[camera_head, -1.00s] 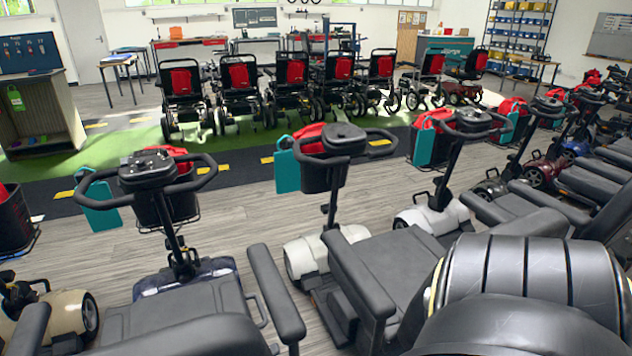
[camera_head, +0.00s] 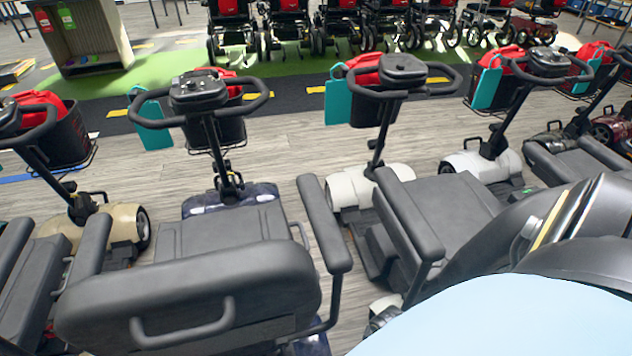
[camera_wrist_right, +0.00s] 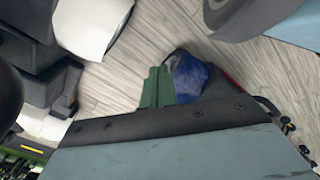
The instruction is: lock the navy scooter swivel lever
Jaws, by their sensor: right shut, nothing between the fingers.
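The navy scooter stands left of centre in the head view, its dark blue body (camera_head: 262,190) partly hidden behind its black seat (camera_head: 215,245). Its tiller (camera_head: 200,95) is upright beyond the seat. The seat back fills the near left. I cannot make out the swivel lever; the space under the seat is hidden. In the right wrist view my right gripper (camera_wrist_right: 157,86) shows as short green fingers, shut and empty, with a blue shiny shape (camera_wrist_right: 189,78) beside them. I cannot tell whether they touch. My left gripper is in no view.
A white scooter (camera_head: 360,187) stands to the right and a beige scooter (camera_head: 112,222) to the left, both close by. Seats and armrests leave narrow gaps. Wood-look floor (camera_head: 285,150) is open beyond the row. Wheelchairs (camera_head: 290,25) line the back.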

